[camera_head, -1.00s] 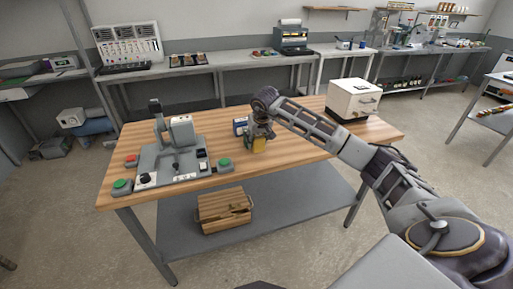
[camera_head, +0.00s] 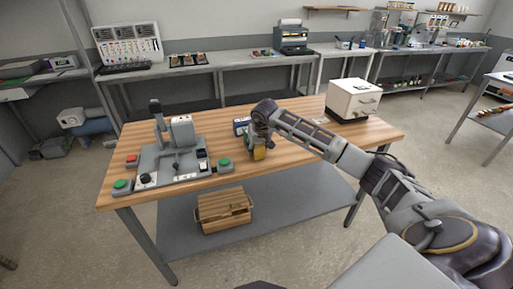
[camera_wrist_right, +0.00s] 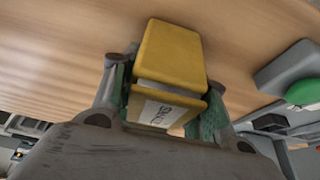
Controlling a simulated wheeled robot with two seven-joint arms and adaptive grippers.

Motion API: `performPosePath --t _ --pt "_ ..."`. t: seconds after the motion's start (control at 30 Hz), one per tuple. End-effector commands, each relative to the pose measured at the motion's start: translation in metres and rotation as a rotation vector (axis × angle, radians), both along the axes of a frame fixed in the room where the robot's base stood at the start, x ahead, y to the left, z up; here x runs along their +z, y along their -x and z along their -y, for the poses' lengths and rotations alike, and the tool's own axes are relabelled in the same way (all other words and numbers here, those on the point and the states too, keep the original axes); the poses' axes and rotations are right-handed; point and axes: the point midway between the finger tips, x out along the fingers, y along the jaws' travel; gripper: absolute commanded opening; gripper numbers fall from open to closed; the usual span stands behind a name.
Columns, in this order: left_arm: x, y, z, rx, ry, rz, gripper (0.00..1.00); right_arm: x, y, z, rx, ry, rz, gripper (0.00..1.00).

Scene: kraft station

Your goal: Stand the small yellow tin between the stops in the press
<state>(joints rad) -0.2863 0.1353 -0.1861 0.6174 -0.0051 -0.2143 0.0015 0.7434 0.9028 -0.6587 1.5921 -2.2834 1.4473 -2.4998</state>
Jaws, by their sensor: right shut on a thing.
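The small yellow tin (camera_head: 259,153) is at my right gripper (camera_head: 258,143), over the wooden table right of the press. In the right wrist view the tin (camera_wrist_right: 170,55) sits between the two fingers of my right gripper (camera_wrist_right: 166,100), which is shut on it; a white label with dark letters shows on one side. The grey press (camera_head: 172,160) stands on the left part of the table, with an upright lever and green and red buttons. The stops are too small to make out. I cannot tell whether the tin touches the table. My left gripper is not in view.
A white cabinet (camera_head: 352,100) stands at the table's back right. A wooden crate (camera_head: 223,209) is on the lower shelf. The front right of the tabletop is clear.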

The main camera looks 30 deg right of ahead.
Motion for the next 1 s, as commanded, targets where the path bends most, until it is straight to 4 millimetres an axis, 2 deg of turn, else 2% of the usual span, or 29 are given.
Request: performPosePath --t 0.37,0.4,0.53,1.0 --pt "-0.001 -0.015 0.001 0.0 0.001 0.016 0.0 -0.002 0.0 0.0 0.0 0.0 0.002 0.16" --pt "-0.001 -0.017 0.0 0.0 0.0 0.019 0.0 -0.002 0.0 0.0 0.0 0.0 0.001 0.48" --pt "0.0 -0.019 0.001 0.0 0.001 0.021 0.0 -0.002 0.0 0.0 0.0 0.0 0.001 0.65" --pt "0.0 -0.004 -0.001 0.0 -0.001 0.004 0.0 0.0 0.0 0.0 0.0 0.0 0.0 0.66"
